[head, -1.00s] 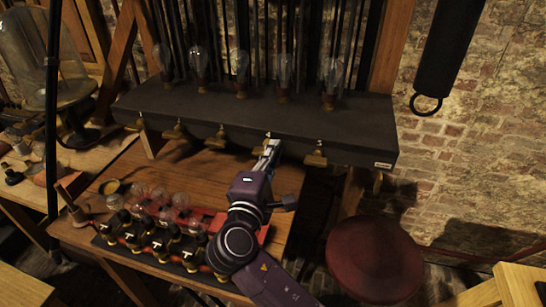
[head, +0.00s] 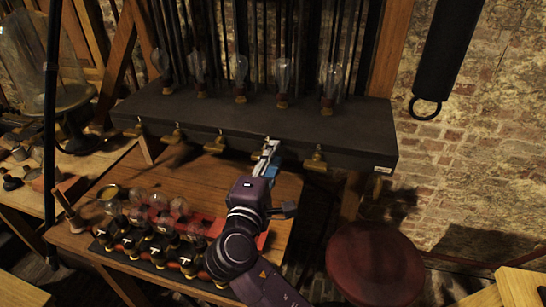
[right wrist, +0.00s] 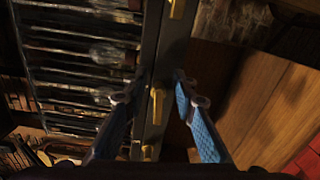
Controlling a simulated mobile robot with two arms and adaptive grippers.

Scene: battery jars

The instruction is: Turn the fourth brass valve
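A row of brass valves runs along the front edge of a long black shelf (head: 340,130). The first (head: 137,129), second (head: 177,134), third (head: 215,144) and fifth (head: 315,160) valves show in the head view. My right gripper (head: 268,150) is at the fourth valve and mostly hides it there. In the right wrist view its two blue fingers (right wrist: 157,88) are apart. A brass valve (right wrist: 156,106) shows between them, and I cannot tell whether either finger touches it. Two more valves show above (right wrist: 176,9) and below (right wrist: 147,152) it. My left gripper is not in view.
Several glass bulbs (head: 282,82) stand on the shelf. A wooden table (head: 170,185) below carries a black rack with more bulbs. A round red stool (head: 375,262) is at the lower right. A black cylinder with a ring (head: 447,60) hangs at the right.

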